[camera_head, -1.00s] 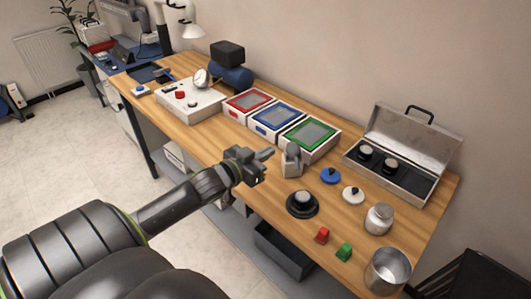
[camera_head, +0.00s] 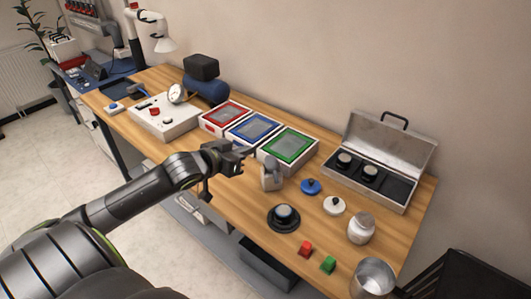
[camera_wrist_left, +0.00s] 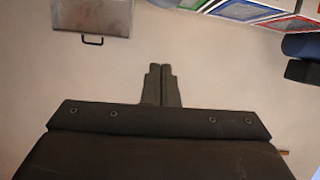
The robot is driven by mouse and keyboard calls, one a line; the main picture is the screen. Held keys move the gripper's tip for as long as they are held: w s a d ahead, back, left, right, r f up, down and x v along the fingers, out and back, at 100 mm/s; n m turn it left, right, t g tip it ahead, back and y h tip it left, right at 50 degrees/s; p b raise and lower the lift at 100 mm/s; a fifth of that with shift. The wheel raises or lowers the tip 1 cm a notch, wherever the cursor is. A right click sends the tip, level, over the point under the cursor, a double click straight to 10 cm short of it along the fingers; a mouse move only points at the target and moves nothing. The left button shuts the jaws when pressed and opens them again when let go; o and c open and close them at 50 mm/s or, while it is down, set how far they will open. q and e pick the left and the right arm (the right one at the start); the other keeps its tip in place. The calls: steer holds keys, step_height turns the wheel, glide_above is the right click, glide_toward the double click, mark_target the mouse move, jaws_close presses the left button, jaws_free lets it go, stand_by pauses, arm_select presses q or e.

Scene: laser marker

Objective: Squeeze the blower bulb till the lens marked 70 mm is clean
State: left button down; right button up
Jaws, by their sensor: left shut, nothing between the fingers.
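My left gripper (camera_head: 246,151) is shut and empty. In the head view it appears in front of the green and blue trays, up and left of a small grey rounded piece in a light stand (camera_head: 271,177), which may be the blower bulb. In the left wrist view the closed fingers (camera_wrist_left: 160,84) have nothing between them. One lens (camera_head: 284,214) sits on a round black base on the table. Two more lenses (camera_head: 345,159) (camera_head: 370,171) sit in the open case. Their markings are too small to read. My right gripper is not in view.
The red, blue and green trays (camera_head: 288,146) stand in a row along the back. The open case (camera_head: 400,192) is at the right. Blue and white knobbed discs, a jar (camera_head: 361,229), a metal cup (camera_head: 373,279) and red and green blocks (camera_head: 305,249) stand near the front right.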

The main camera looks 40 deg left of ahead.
arm_select(q)
steer(key=shift+s+d+r, duration=0.1)
steer(key=shift+s+r, duration=0.1)
steer(key=shift+r, duration=0.05)
glide_above(266, 164)
step_height(266, 164, down, 3)
steer(key=shift+f+p, duration=0.1)
steer(key=shift+p, duration=0.25)
step_height(266, 164, down, 3)
steer(key=shift+d+f+p, duration=0.1)
steer(key=shift+p, duration=0.3)
steer(key=shift+s+f, duration=0.1)
steer(key=shift+f, duration=0.45)
